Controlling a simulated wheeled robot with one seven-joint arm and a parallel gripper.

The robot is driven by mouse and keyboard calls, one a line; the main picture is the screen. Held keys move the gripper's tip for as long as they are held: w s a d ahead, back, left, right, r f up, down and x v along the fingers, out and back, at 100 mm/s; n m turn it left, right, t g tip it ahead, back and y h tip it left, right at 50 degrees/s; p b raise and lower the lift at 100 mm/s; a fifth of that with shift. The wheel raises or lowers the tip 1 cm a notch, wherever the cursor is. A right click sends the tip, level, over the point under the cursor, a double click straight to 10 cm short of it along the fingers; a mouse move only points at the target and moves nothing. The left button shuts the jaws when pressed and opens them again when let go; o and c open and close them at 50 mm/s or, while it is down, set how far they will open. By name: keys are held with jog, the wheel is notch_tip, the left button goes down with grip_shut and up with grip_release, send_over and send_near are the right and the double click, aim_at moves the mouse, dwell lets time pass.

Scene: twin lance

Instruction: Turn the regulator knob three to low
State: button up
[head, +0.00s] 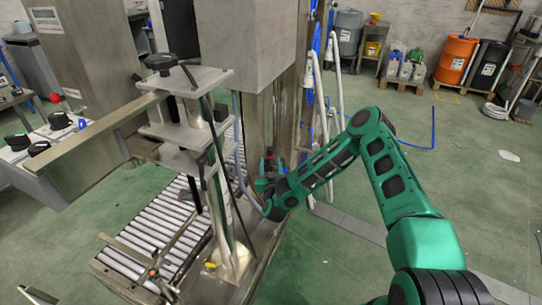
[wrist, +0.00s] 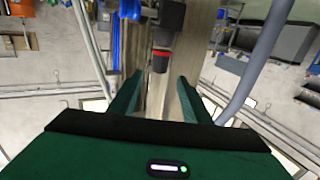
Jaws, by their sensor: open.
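A dark regulator with a red ring and a black knob end (wrist: 160,62) shows in the wrist view, ahead of and between my fingers. I cannot read a number or setting on it. My gripper (wrist: 158,92) is open, with one green finger on each side and nothing between the tips. The knob appears beyond the fingertips, and I see no contact. In the head view a small dark and red part (head: 268,154) sits on the machine beside my gripper (head: 266,184). My arm partly hides that area.
A steel machine column (head: 246,45) and a roller conveyor (head: 150,238) stand left of my arm. White pipes (head: 338,90) and blue hoses rise behind it. Several black knobs (head: 38,148) sit on a panel at far left. Green floor (head: 460,160) is open to the right.

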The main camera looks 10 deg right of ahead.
aim_at(270, 152)
jog(key=w, duration=0.4)
jog(key=w+d, duration=0.1)
jog(key=w, duration=0.1)
jog(key=shift+w+d, duration=0.1)
jog(key=shift+w, duration=0.25)
jog(key=shift+c, duration=0.6)
